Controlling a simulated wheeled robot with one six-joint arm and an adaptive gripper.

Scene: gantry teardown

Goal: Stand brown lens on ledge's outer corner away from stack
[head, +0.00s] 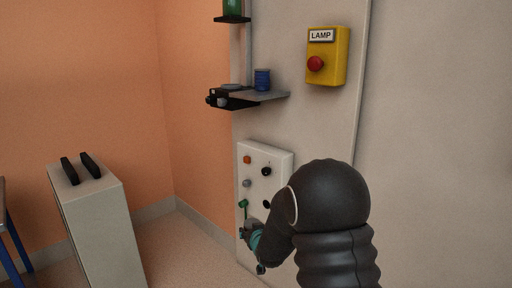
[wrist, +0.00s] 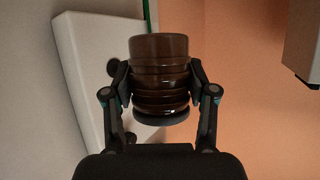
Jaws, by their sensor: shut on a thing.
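The brown lens (wrist: 159,47) is a ribbed, glossy brown cylinder with a dark grey rim at its near end. My gripper (wrist: 160,82) is shut on it, with one finger on each side. In the head view my gripper (head: 252,238) is low in front of the white control panel, partly hidden by my arm; the lens cannot be made out there. The grey ledge (head: 272,96) juts from the wall well above my gripper. A blue ribbed stack (head: 262,79) stands upright on it. The ledge's right outer corner looks bare.
A black device (head: 220,98) sits at the ledge's left end. The white panel (head: 277,160) carries knobs and a green lever. A yellow LAMP box (head: 327,55) hangs upper right. A pale cabinet (head: 100,215) stands left. A green object (head: 233,8) is above the ledge.

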